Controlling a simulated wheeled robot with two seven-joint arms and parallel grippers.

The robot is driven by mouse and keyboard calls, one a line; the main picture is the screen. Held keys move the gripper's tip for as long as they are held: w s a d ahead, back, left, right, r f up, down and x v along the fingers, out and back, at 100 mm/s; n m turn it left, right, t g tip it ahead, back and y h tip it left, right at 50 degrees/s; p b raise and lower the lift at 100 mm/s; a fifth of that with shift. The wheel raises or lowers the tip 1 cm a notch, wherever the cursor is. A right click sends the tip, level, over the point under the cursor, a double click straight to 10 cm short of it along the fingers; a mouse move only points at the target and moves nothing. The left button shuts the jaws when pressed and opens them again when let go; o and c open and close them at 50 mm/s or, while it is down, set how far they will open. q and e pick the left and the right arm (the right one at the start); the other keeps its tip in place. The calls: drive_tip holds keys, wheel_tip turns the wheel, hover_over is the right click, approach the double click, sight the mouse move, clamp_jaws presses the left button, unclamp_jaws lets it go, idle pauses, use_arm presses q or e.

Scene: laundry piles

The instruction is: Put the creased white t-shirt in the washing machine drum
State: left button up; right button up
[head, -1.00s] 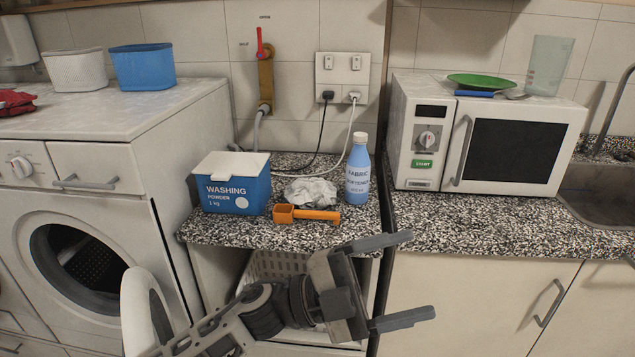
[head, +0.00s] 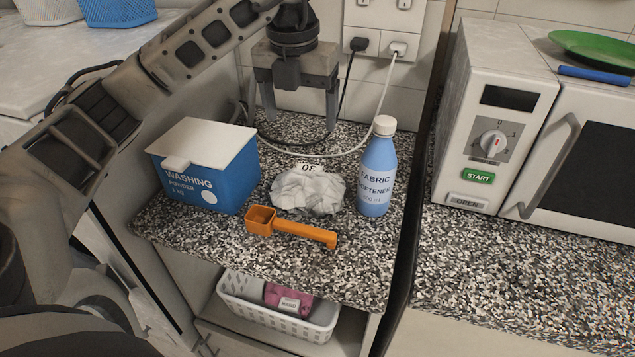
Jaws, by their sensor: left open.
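The creased white t-shirt (head: 308,190) lies in a crumpled heap on the speckled counter, between the washing powder box and the fabric softener bottle. A small label with dark marks shows at its far edge. My left gripper (head: 299,116) is open and empty, pointing down above and behind the shirt, apart from it. The washing machine (head: 35,58) shows only in part at the left. Its drum is hidden behind my left arm. My right gripper is not in view.
The blue washing powder box (head: 228,178) stands left of the shirt, the softener bottle (head: 377,172) right of it, and an orange scoop (head: 292,229) in front. Cables hang behind. A white basket (head: 262,316) with a pink item sits below. A microwave (head: 500,110) stands at right.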

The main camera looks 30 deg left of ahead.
use_arm(q)
hover_over(309, 174)
drive_tip(key=s, duration=0.1)
wheel_tip(309, 174, down, 7)
drive_tip(key=shift+s+a+r, duration=0.1)
drive_tip(key=shift+s+a, duration=0.05)
drive_tip(key=shift+f+p, duration=0.35)
drive_tip(key=shift+f, duration=0.55)
drive_tip(key=f, duration=0.1)
drive_tip(key=w+f, duration=0.1)
drive_tip(key=f, duration=0.1)
drive_tip(key=shift+f+p, duration=0.3)
drive_tip(key=shift+p, duration=0.1)
drive_tip(key=shift+w+f, duration=0.1)
drive_tip(key=shift+f, duration=0.35)
drive_tip(key=c, duration=1.5)
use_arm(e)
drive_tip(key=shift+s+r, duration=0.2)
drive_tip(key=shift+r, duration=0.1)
